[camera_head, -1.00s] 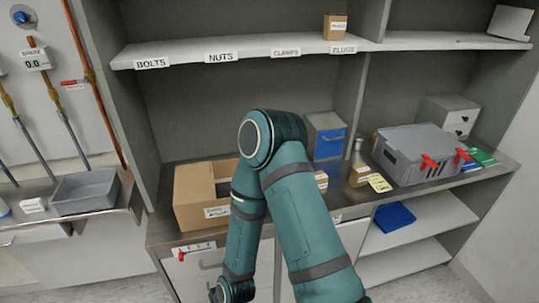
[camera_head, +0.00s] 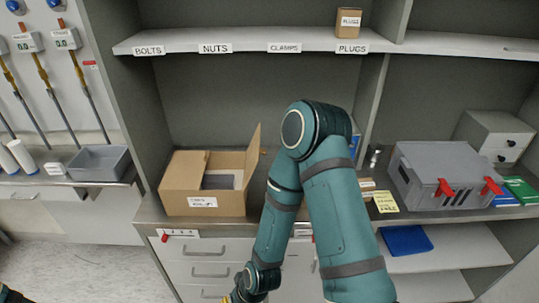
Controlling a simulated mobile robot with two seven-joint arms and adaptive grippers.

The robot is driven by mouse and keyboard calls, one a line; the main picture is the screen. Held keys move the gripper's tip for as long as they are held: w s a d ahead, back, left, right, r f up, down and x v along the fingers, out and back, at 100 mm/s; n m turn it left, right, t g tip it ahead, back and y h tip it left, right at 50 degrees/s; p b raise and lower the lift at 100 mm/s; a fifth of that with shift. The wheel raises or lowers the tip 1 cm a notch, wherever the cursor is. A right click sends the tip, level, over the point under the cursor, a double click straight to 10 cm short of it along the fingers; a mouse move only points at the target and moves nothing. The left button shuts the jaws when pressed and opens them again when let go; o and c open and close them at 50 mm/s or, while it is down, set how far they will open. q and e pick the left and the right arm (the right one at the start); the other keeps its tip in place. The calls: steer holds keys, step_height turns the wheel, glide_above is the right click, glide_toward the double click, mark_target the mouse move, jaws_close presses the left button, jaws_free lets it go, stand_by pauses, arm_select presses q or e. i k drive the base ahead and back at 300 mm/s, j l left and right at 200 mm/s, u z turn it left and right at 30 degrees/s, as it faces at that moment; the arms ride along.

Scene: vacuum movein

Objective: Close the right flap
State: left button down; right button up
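An open cardboard box (camera_head: 205,204) with a white label stands on the workbench, left of my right arm. Its right flap (camera_head: 253,152) stands up, tilted slightly outward. A flap on the box's left side (camera_head: 183,170) lies roughly flat over the opening, and a dark grey item (camera_head: 218,181) shows inside. My teal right arm bends at the elbow beside the box and runs down to the bottom edge. Its wrist shows there, but its fingers are cut off. A small dark and yellow part at the bottom left corner is too cut off to identify; no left gripper fingers show.
A shelf (camera_head: 270,42) labelled bolts, nuts, clamps and plugs hangs above, with a small carton (camera_head: 348,22) on it. A grey crate (camera_head: 437,172) with red latches stands right. A grey tray (camera_head: 99,164) is at left. Bench space behind the box looks clear.

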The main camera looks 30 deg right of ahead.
mark_target(254, 150)
steer(key=k+l, duration=0.1)
steer(key=l, duration=0.3)
steer(key=k+l, duration=0.15)
steer(key=l, duration=0.25)
steer(key=k+l, duration=0.1)
steer(key=l, duration=0.3)
steer(key=k+l, duration=0.15)
steer(key=l, duration=0.25)
